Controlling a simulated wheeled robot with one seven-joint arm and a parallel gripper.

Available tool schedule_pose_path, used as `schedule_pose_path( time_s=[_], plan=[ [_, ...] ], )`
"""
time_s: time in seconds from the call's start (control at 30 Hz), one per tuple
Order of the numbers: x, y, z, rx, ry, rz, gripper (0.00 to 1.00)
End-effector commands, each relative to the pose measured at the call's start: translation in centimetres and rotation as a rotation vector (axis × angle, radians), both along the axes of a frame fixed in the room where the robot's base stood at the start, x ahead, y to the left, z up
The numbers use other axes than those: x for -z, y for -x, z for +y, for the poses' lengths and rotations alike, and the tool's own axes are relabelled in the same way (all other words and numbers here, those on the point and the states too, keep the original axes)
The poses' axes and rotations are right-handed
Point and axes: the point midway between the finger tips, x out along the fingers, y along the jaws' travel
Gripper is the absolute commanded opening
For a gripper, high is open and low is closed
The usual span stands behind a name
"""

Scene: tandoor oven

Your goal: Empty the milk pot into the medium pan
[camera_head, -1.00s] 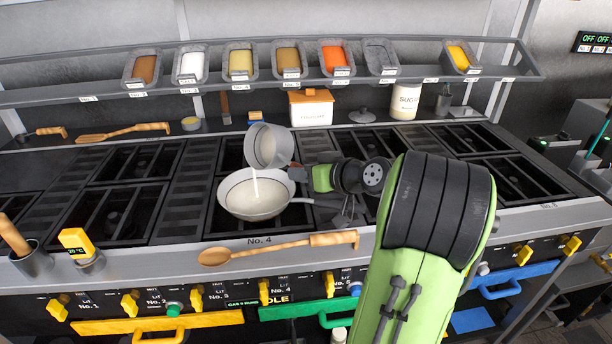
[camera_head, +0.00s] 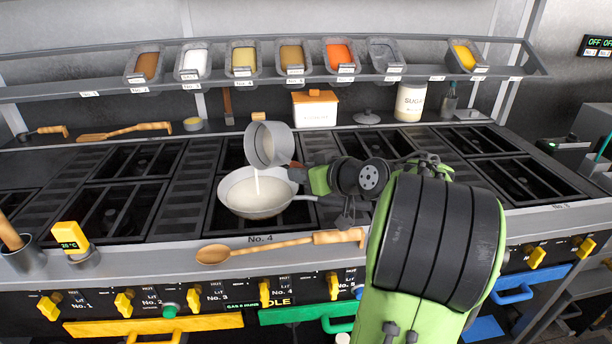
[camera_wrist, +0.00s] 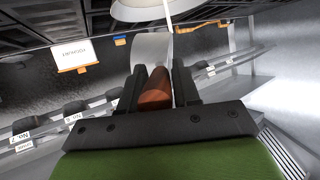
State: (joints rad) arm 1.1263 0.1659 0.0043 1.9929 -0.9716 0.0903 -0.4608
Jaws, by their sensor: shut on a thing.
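The milk pot (camera_head: 272,143) is a small grey metal pot, tipped over the medium pan (camera_head: 258,210). A thin white stream of milk (camera_head: 257,183) runs from its rim into the pan. The pan sits on the stove at No. 4, with white liquid across its bottom and its handle pointing right. In the wrist view my gripper (camera_wrist: 157,90) is shut on the pot's reddish-brown handle (camera_wrist: 154,88).
A wooden spoon (camera_head: 280,246) lies along the stove's front edge below the pan. A rack of ingredient trays (camera_head: 243,60) runs above the back. A lidded container (camera_head: 315,110) and a sugar jar (camera_head: 410,102) stand behind the stove. The burners left of the pan are clear.

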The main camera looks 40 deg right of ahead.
Motion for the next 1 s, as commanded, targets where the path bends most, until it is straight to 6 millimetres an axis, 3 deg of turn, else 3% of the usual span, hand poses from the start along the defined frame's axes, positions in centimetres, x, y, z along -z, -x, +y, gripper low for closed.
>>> schedule_pose_path(
  time_s=[0.6,1.0],
  plan=[
    [0.5,0.0,0.5,0.000,0.091,-0.007,0.00],
    [-1.8,0.0,0.3,0.000,-0.238,0.014,0.00]
  ],
)
